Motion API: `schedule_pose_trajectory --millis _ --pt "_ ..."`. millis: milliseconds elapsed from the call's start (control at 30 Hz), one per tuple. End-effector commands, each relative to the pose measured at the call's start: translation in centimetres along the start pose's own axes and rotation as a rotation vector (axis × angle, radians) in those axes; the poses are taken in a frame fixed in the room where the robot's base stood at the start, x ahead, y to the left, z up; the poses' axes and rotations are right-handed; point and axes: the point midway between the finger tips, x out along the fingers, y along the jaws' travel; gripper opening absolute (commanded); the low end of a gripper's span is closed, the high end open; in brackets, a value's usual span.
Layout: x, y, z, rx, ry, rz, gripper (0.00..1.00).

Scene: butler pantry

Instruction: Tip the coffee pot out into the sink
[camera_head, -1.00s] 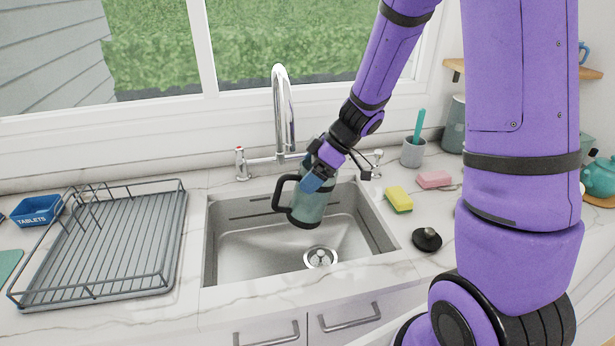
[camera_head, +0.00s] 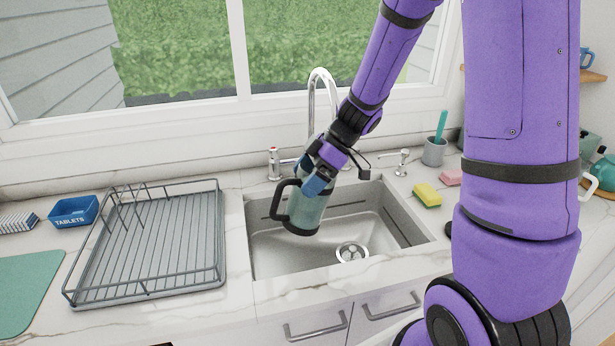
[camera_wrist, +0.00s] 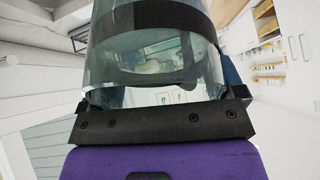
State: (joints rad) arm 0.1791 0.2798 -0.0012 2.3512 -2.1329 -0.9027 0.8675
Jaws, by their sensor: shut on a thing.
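The coffee pot (camera_head: 306,212) is a clear glass pot with a dark handle on its left and dark bands. My gripper (camera_head: 318,180) is shut on it and holds it above the left part of the sink. The pot is slightly tilted in the head view, and no liquid is seen leaving it. In the wrist view the pot's glass (camera_wrist: 155,65) fills the middle, close to the gripper. The steel sink (camera_head: 385,245) is set in the counter, with a round drain (camera_head: 352,252) in its floor. I cannot tell how much the pot holds.
A chrome tap (camera_head: 314,95) stands behind the sink, near my wrist. A wire dish rack (camera_head: 150,245) is left of the sink. A yellow-green sponge (camera_head: 427,195), a pink sponge (camera_head: 450,177) and a grey cup (camera_head: 434,152) are on the right. A blue tablets box (camera_head: 73,211) is far left.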

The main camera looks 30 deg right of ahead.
Motion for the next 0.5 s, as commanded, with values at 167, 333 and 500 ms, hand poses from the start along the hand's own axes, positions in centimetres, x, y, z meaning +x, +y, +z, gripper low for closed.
schedule_pose_trajectory --millis 167,333,500 --pt "0.2 0.1 0.4 0.008 0.031 -0.012 0.05" --pt "0.8 0.3 1.0 0.019 0.089 -0.034 0.05" --pt "1.5 0.4 1.7 0.03 0.156 -0.059 0.05"
